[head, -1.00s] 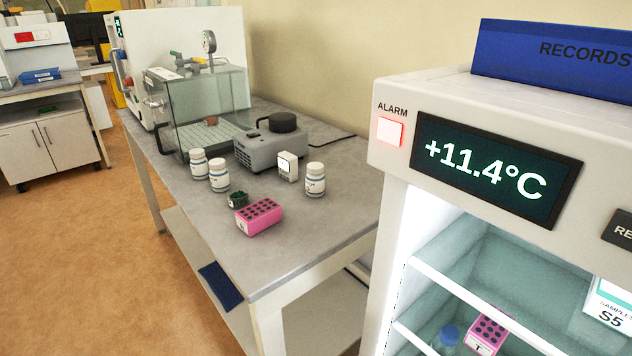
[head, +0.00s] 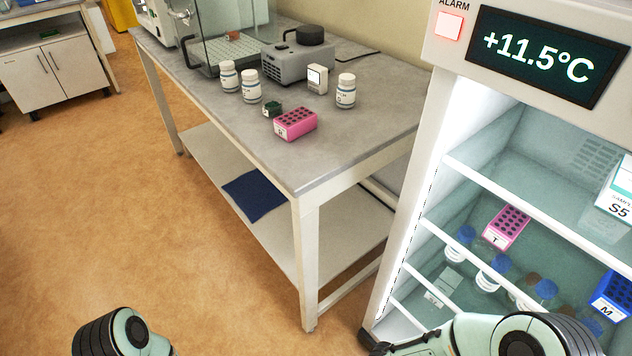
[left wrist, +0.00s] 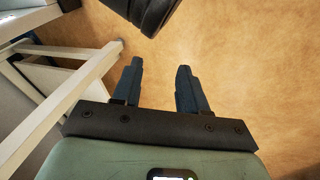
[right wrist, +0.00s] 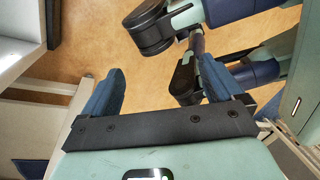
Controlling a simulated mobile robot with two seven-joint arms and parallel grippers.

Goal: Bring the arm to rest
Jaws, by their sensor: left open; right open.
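My left gripper (left wrist: 157,85) is open and empty in the left wrist view, with bare floor between and beyond its two dark blue fingers. My right gripper (right wrist: 158,85) is open in the right wrist view, with nothing between its fingers; parts of my own arms show beyond it. In the head view only rounded links of my left arm (head: 122,335) and right arm (head: 500,338) show along the bottom edge. Neither gripper's fingers show there.
A grey bench (head: 240,125) carries a pink rack (head: 296,124), white bottles and a grey device (head: 297,62). A blue cloth (head: 255,194) lies on its lower shelf. The open lit fridge (head: 455,105) at right reads +11.5°C. Floor (head: 120,220) left of the bench is clear.

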